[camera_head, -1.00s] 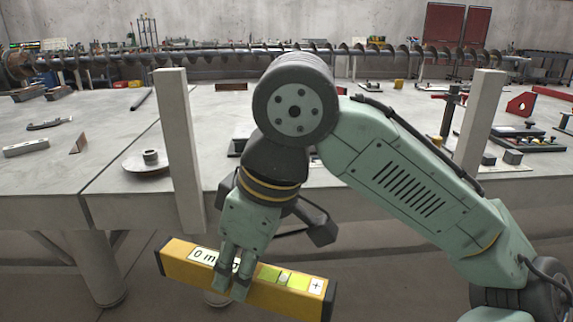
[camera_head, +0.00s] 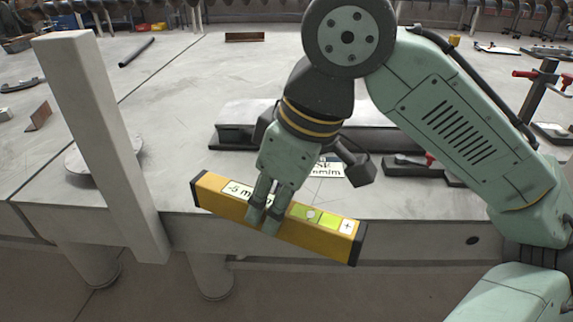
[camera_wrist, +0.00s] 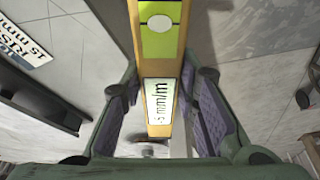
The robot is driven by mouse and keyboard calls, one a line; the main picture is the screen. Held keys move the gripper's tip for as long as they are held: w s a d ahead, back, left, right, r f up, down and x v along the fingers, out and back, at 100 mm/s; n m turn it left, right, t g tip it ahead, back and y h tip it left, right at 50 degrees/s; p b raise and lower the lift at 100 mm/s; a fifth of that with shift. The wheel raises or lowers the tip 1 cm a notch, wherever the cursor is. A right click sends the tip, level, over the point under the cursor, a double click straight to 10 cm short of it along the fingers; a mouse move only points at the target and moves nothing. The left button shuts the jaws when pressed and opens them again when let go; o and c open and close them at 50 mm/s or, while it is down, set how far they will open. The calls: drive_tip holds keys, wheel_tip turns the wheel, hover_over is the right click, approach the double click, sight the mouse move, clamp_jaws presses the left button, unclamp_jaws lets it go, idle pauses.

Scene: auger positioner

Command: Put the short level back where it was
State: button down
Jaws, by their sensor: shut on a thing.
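The short level is a yellow bar (camera_head: 318,235) with black end caps, a green vial window and a white label reading about "-5 mm/m". My gripper (camera_head: 268,215) is shut on it near its middle. The level hangs tilted, its right end lower, in front of the table's front edge in the head view. In the wrist view the level (camera_wrist: 157,60) runs between my two fingers, its label close to them. A white label plate ending in "mm/m" (camera_head: 328,168) lies on the table behind my gripper, partly hidden by my wrist; it also shows in the wrist view (camera_wrist: 22,45).
The grey table (camera_head: 185,190) has a pale upright post (camera_head: 95,140) at its left front. A dark-based block (camera_head: 235,135) stands behind my gripper. A dark clamp with a red handle (camera_head: 415,165) is to the right. A round disc (camera_head: 85,165) lies beside the post.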

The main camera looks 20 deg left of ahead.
drive_tip(key=w+a, duration=0.1)
drive_tip(key=w, duration=0.4)
drive_tip(key=w+a+f, duration=0.1)
drive_tip(key=w+a, duration=0.1)
drive_tip(key=w, duration=0.2)
drive_tip(key=w+a+p, duration=0.1)
drive_tip(key=w+a, duration=0.1)
drive_tip(key=w, duration=0.3)
drive_tip(key=shift+w+f, duration=0.15)
drive_tip(key=shift+w, duration=0.2)
drive_tip(key=shift+w+a+f, duration=0.1)
drive_tip(key=shift+w+f, duration=0.05)
drive_tip(key=shift+f, duration=0.75)
drive_tip(key=shift+w+f, duration=0.1)
drive_tip(key=shift+f, duration=0.8)
drive_tip(key=shift+f, duration=0.15)
drive_tip(key=c, duration=1.2)
unclamp_jaws()
drive_tip(key=shift+c, duration=0.2)
drive_tip(key=v, duration=1.2)
drive_tip(key=shift+p, duration=0.4)
